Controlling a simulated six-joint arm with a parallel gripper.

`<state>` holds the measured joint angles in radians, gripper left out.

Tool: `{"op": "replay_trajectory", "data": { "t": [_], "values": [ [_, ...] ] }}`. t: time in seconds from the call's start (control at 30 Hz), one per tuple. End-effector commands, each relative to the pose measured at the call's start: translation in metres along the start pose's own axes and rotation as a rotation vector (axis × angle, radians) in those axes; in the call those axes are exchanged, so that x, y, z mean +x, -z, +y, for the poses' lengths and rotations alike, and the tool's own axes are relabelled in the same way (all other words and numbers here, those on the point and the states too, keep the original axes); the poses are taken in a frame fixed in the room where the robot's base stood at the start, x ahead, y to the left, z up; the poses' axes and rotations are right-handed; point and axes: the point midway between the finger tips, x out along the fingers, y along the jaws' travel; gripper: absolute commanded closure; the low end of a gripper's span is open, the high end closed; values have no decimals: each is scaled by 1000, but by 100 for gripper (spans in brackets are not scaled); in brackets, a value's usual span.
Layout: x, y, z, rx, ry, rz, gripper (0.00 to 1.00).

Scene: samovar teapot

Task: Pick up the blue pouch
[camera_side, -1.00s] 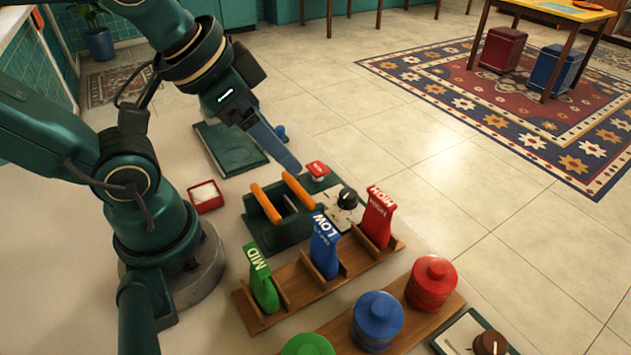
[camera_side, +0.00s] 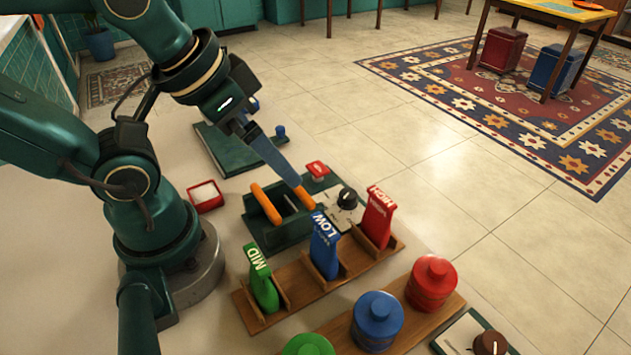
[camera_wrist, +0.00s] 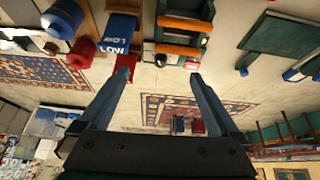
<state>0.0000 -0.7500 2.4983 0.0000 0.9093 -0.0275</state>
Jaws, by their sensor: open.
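The blue pouch (camera_side: 325,247), marked LOW, stands upright in the middle slot of a wooden rack (camera_side: 291,290). It sits between the green MID pouch (camera_side: 262,279) and the red HIGH pouch (camera_side: 377,217). My gripper (camera_side: 299,185) is above and behind the blue pouch, over the dark green device with orange handles (camera_side: 265,203), apart from the pouch. In the wrist view the two fingers (camera_wrist: 161,75) are spread with nothing between them. The blue pouch shows at the top there (camera_wrist: 118,35), beyond the left fingertip.
Red, blue and green lidded jars (camera_side: 378,318) stand on a board in front of the rack. A dial panel (camera_side: 343,206) and a red button (camera_side: 317,170) lie behind it. A small red box (camera_side: 205,196) stands near my base.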

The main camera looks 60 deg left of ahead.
Motion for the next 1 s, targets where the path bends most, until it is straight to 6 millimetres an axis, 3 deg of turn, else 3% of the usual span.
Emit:
{"op": "replay_trajectory", "data": {
  "t": [0.23, 0.47, 0.7, 1.0],
  "values": [
    [-5, 19, 13, -108, -18, -106, 3],
    [12, 29, 45, -100, -19, -302, 3],
    [36, 22, 73, -16, 1, -446, 3],
    [55, 6, 80, 29, 9, -490, 3]
  ]
}}
